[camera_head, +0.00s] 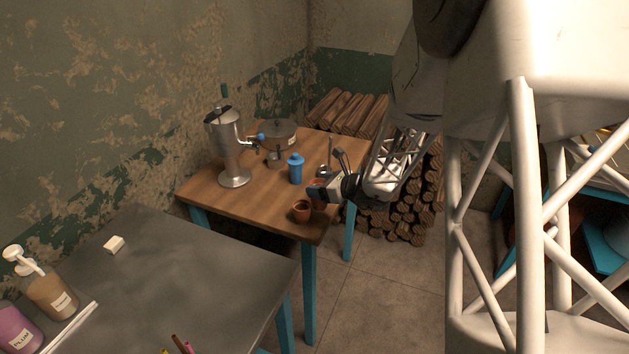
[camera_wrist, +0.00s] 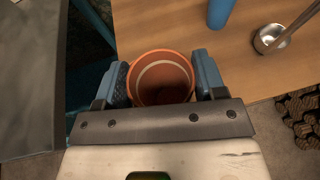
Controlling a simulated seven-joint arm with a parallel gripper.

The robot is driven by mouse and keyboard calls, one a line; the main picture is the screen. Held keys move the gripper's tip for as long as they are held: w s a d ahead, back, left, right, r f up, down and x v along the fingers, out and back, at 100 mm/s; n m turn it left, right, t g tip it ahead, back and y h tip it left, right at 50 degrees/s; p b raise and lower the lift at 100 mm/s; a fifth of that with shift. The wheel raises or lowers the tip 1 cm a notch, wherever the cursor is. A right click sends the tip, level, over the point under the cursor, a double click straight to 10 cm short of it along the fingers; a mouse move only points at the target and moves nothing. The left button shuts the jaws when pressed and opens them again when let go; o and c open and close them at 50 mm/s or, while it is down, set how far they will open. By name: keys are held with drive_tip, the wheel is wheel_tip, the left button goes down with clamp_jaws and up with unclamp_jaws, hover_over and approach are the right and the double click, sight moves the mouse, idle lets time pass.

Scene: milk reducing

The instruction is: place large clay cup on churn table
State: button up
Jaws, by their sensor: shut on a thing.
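The large clay cup (camera_wrist: 162,80) is between the two fingers of my gripper (camera_wrist: 163,84) in the wrist view. It is orange-brown with a pale ring inside, its mouth faces the camera, and it looks empty. The fingers press on both sides of it. In the head view my gripper (camera_head: 318,192) is over the front right part of the wooden churn table (camera_head: 262,205). A clay cup (camera_head: 301,211) shows close below it near the front corner; I cannot tell whether this is the held one. The cup's base is hidden.
The metal churn (camera_head: 229,150), a pot (camera_head: 279,134), a blue bottle (camera_head: 295,168) and a ladle (camera_wrist: 270,38) stand on the churn table. A dark table (camera_head: 190,270) is in front at left. Logs (camera_head: 405,215) are stacked beyond the right edge.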

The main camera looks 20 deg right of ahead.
drive_tip(key=w+d, duration=0.1)
drive_tip(key=w, duration=0.7)
drive_tip(key=shift+d+f, duration=0.3)
drive_tip(key=shift+f, duration=0.1)
drive_tip(key=shift+f, duration=1.7)
drive_tip(key=shift+f, duration=0.2)
drive_tip(key=o, duration=1)
drive_tip(key=shift+c, duration=0.2)
drive_tip(key=shift+r, duration=0.15)
